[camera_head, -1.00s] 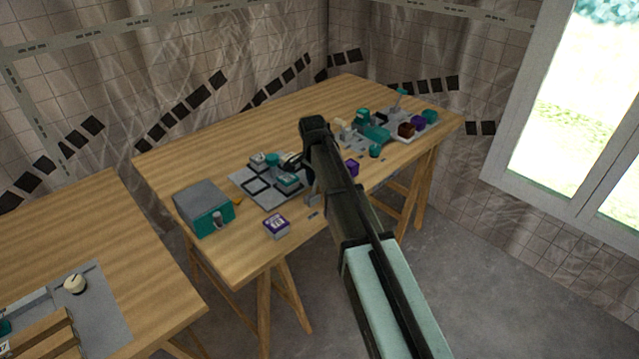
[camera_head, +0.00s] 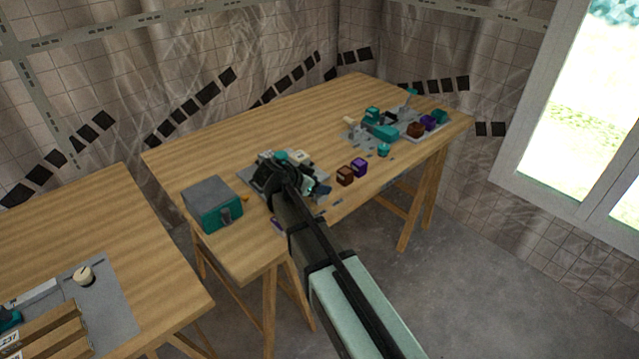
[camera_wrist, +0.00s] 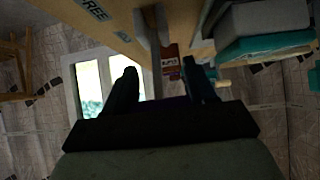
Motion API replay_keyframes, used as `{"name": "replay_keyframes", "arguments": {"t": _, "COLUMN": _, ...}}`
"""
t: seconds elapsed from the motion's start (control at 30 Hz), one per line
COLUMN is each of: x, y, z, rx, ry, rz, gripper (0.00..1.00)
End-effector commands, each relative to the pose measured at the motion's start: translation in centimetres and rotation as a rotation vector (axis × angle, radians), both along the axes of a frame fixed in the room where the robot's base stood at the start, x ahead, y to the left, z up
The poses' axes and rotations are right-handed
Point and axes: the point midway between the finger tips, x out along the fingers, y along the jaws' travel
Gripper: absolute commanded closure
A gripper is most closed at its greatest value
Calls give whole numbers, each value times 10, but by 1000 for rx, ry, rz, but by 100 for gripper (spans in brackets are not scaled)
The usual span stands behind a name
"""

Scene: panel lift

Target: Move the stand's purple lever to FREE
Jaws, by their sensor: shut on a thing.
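In the head view my gripper (camera_head: 285,180) reaches down at the near-left part of the far table, over a grey fixture (camera_head: 250,176) with a teal knob on top. In the wrist view the two dark fingers (camera_wrist: 164,88) stand apart around a dark, faintly purple piece (camera_wrist: 180,101). It seems to be the lever, but shadow hides its shape. A FREE label (camera_wrist: 95,9) shows on a pale surface at the upper left. A grey upright piece (camera_wrist: 145,25) is beyond the fingertips.
A grey and teal box (camera_head: 212,205) stands left of my gripper. A brown block (camera_head: 345,176) and a purple block (camera_head: 360,167) lie to its right. More teal, brown and purple parts crowd the far right end. The table's back middle is clear.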

Motion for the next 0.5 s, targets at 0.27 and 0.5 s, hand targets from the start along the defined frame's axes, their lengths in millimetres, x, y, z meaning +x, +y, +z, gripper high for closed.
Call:
{"name": "replay_keyframes", "arguments": {"t": 0.27, "x": -3, "y": 3, "z": -1, "rx": -55, "ry": -56, "rz": 1, "gripper": 99}}
{"name": "replay_keyframes", "arguments": {"t": 0.5, "x": -3, "y": 4, "z": -1, "rx": -65, "ry": -67, "rz": 0, "gripper": 99}}
